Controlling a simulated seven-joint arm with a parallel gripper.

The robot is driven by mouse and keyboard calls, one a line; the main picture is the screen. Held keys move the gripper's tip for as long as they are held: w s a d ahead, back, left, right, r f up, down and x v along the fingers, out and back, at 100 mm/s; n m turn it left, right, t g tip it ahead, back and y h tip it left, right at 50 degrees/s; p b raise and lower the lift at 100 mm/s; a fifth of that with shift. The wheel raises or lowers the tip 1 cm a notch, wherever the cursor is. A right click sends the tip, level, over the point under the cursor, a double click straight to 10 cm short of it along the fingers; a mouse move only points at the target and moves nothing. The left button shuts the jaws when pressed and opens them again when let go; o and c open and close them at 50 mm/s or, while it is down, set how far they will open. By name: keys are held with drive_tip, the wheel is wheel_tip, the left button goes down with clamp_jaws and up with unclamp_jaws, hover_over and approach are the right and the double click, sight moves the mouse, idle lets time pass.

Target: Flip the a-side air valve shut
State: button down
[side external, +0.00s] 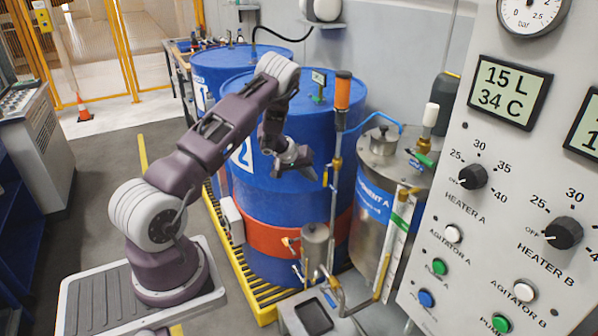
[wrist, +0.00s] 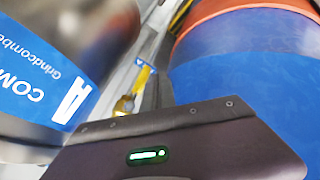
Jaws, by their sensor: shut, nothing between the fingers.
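My gripper (side external: 305,165) is shut and empty, in front of the blue drum marked 2 (side external: 262,210). Its tip is just left of a thin upright pipe with a small yellow-handled valve (side external: 326,176). A yellow lever (wrist: 144,77) and brass fitting (wrist: 124,105) show beyond my gripper's dark body in the wrist view; the body hides what lies below them. Any contact between tip and lever is not clear.
The steel component A tank (side external: 372,215) stands right of the pipe, with a green-handled valve (side external: 424,159) on top. An orange-topped cylinder (side external: 342,90) rises above the pipe. A control panel (side external: 520,170) fills the right foreground. Small fittings (side external: 314,240) stand low in front of the drum.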

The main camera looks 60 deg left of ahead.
drive_tip(key=shift+w+d, duration=0.35)
drive_tip(key=shift+w, duration=0.2)
drive_tip(key=shift+d+n+h, duration=0.15)
drive_tip(key=shift+n+h, duration=0.15)
drive_tip(key=shift+h, duration=0.3)
drive_tip(key=shift+d, duration=0.55)
drive_tip(key=h, duration=0.1)
drive_tip(key=d+n+h, duration=0.1)
drive_tip(key=h, duration=0.1)
drive_tip(key=n+h, duration=0.1)
drive_tip(key=h, duration=0.1)
drive_tip(key=shift+d+r, duration=0.45)
idle(0.7)
idle(1.0)
